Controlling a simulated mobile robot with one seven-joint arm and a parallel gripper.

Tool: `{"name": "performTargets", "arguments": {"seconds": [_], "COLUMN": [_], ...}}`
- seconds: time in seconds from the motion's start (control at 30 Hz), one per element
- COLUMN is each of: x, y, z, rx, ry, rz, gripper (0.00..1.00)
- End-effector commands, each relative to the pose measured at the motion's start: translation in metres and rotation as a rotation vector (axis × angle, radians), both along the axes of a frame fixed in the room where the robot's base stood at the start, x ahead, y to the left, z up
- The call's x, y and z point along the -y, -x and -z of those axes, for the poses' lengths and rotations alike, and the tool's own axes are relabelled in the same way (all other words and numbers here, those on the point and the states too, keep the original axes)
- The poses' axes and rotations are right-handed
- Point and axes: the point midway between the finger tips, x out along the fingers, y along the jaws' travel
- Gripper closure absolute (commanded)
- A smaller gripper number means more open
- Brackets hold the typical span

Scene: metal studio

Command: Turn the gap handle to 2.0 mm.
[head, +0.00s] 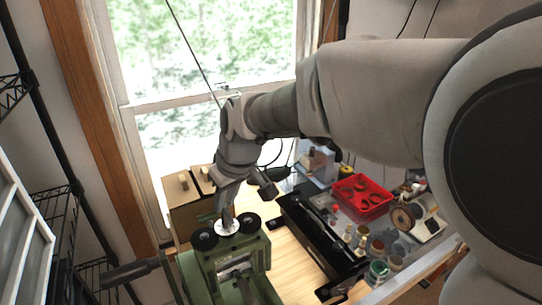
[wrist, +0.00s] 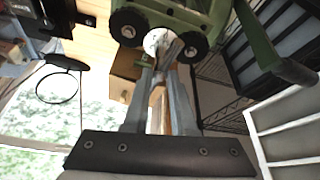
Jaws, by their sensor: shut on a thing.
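A green rolling mill (head: 235,268) stands on the wooden bench, with two black toothed wheels on top and a pale round dial (head: 227,227) between them. My gripper (head: 226,218) points down at this dial from above. In the wrist view my gripper (wrist: 166,62) has its fingers close together at the pale dial (wrist: 153,40), shut on the gap handle there. The fingers hide most of the handle, so its angle is unclear. The dial's marks are too small to read. The mill's green frame (wrist: 215,15) fills the top of the wrist view.
A dark crank grip (head: 130,272) sticks out left of the mill. A long black case (head: 315,240) lies to its right, with a red tray (head: 362,196), jars (head: 378,268) and a spool (head: 402,218) beyond. Cardboard boxes (head: 185,205) stand behind, beneath the window.

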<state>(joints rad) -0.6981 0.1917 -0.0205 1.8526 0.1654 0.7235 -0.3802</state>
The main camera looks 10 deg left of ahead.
Motion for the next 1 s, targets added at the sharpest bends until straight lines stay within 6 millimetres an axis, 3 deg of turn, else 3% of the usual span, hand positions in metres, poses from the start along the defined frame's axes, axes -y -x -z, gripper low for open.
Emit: {"name": "performTargets", "arguments": {"seconds": [0.87,0.9,1.0], "x": [0.0032,0.0032,0.0026], "y": [-0.0008,-0.0008,-0.0008], "z": [0.0035,0.0035,0.0028], "rx": [-0.004,-0.004,-0.003], "ry": [0.007,0.007,0.006], "rz": [0.004,0.004,0.004], "gripper": [1.00,0.68,0.50]}}
